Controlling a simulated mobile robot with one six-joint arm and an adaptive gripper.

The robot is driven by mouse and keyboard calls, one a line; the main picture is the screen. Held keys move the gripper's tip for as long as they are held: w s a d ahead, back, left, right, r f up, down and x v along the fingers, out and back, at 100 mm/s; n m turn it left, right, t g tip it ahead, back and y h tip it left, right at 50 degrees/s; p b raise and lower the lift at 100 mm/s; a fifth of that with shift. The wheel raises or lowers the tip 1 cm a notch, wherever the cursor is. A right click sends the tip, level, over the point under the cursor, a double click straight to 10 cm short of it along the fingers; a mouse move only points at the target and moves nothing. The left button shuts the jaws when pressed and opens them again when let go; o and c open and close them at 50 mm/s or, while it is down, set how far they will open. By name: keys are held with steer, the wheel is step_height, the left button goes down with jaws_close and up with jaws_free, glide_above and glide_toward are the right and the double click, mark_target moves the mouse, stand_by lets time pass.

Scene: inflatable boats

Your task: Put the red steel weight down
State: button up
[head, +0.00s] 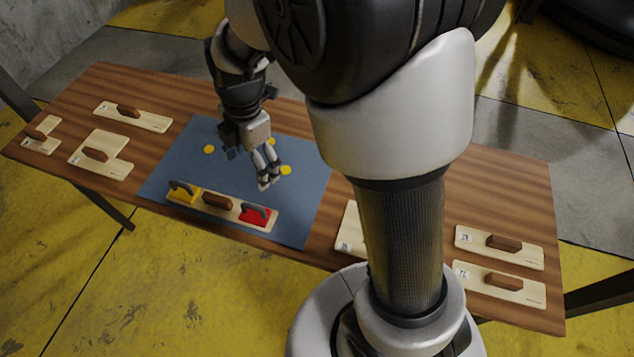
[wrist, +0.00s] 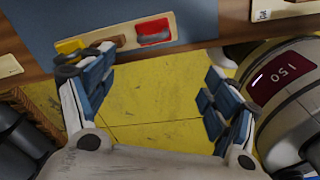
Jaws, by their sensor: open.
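The red steel weight (head: 262,217) has a dark handle and rests on the right end of a pale wooden board (head: 236,212). It shows at the top of the wrist view (wrist: 155,38). A yellow weight (head: 178,196) with a dark handle sits on the board's left end, and a brown wooden grip (head: 217,202) stands between them. My gripper (head: 268,180) is open and empty over the blue mat, apart from the red weight. Its spread fingers show in the wrist view (wrist: 158,92), with floor visible between them.
The blue mat (head: 165,168) carries several yellow discs (head: 209,149). Pale boards with brown grips lie on the wooden table at left (head: 140,119) and right (head: 525,256). My column and arm hide part of the table right of the mat.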

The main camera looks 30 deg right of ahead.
steer(key=s+d+r+m+t, duration=0.2)
steer(key=s+r+m, duration=0.4)
steer(key=s+m, duration=0.4)
steer(key=s+d+r+m+t+h, duration=0.1)
steer(key=s+d+r+m+t, duration=0.1)
steer(key=s+d+r+m, duration=0.2)
steer(key=shift+s+d+r+m, duration=0.2)
steer(key=shift+s+r+m, duration=1.55)
steer(key=shift+s+m, duration=1.65)
steer(key=shift+w+m, duration=0.5)
steer(key=shift+w, duration=0.1)
